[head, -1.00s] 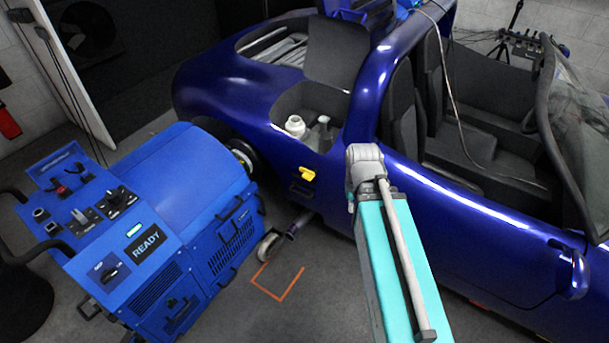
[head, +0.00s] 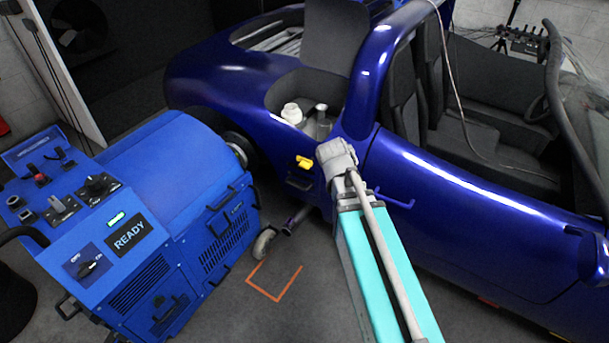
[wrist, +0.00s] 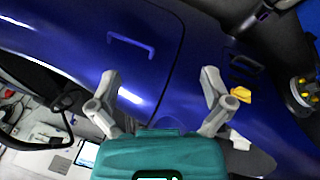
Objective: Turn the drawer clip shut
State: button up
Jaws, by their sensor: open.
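A small yellow clip (head: 303,162) sits on the side of the blue car (head: 440,175), just above a dark recessed handle (head: 299,183). It looks like the drawer clip, though its exact turn is hard to tell. In the wrist view the yellow clip (wrist: 240,94) is at the right, just beyond the right finger, with the dark handle (wrist: 245,65) above it. My gripper (wrist: 160,88) is open and empty, its two grey fingers spread before the car's side panel. In the head view my arm hides the fingers; its grey end is right of the clip.
A blue dynamometer unit (head: 165,180) with a READY display (head: 129,235) stands left of the car. A castor (head: 264,243) and orange floor marking (head: 275,295) lie below. Some floor is clear there.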

jog(key=w+a+f+m+t+h+b, duration=0.2)
jog(key=w+f+h+b, duration=0.1)
jog(key=w+f+b, duration=0.5)
jog(key=m+t+h+b, duration=0.3)
jog(key=t+b, duration=0.8)
jog(key=b, duration=1.6)
send_near(303, 167)
jog(key=v, duration=0.3)
jog(key=shift+w+a+n+h, duration=0.2)
jog(key=shift+w+n+h, duration=0.05)
jog(key=shift+n+h, duration=0.05)
jog(key=shift+d, duration=0.1)
jog(key=x, duration=1.3)
jog(key=shift+w+d+f, duration=0.15)
jog(key=shift+w+d, duration=0.1)
jog(key=c, duration=1.1)
jog(key=shift+c, duration=0.2)
